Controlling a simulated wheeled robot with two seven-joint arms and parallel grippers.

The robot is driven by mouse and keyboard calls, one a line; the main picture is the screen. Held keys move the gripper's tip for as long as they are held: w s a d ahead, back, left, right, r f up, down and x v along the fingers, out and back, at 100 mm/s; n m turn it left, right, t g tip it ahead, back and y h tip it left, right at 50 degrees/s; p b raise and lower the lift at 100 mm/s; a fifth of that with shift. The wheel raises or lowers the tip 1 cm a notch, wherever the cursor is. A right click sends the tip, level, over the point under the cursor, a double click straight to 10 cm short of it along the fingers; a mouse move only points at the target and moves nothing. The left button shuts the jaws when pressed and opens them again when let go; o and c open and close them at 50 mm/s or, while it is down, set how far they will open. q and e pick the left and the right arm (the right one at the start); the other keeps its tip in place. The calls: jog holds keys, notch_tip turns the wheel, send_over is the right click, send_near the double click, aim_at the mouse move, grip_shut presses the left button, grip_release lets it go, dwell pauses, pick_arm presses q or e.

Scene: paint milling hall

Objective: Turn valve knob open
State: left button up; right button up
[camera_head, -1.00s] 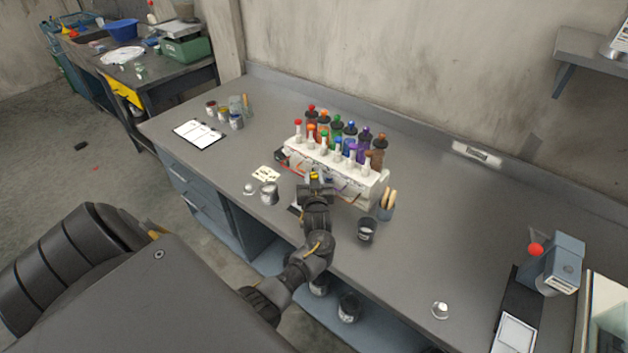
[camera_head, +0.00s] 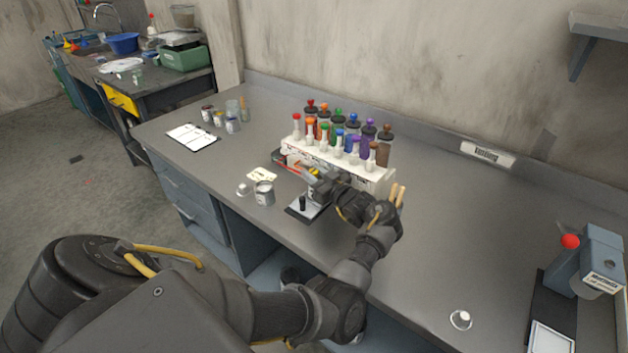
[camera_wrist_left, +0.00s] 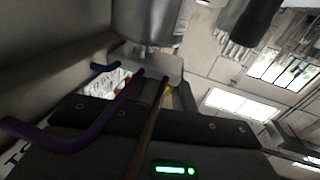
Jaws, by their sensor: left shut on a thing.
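A white dispenser rack (camera_head: 375,182) stands on the bench, with two rows of colour-topped bottles (camera_head: 340,135). Valve knobs are along its front, hard to tell apart in the head view. My left gripper (camera_head: 311,176) is at the front left part of the rack, tilted, and shut on a valve knob that its fingers mostly hide. The left wrist view shows bent rods close by: a purple one (camera_wrist_left: 92,130), a blue one (camera_wrist_left: 104,66) and a brown one (camera_wrist_left: 150,125). How far the knob is turned cannot be told. My right gripper is not in view.
A small black-and-silver plate (camera_head: 305,210) lies below the gripper, beside an open tin (camera_head: 264,193) and a card (camera_head: 262,174). Wooden sticks (camera_head: 398,194) stand just behind my wrist. A clipboard (camera_head: 192,137) lies left.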

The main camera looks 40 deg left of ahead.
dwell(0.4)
pick_arm(q)
jog(key=o, duration=0.9)
jog(key=shift+a, duration=0.1)
jog(key=shift+o, duration=0.2)
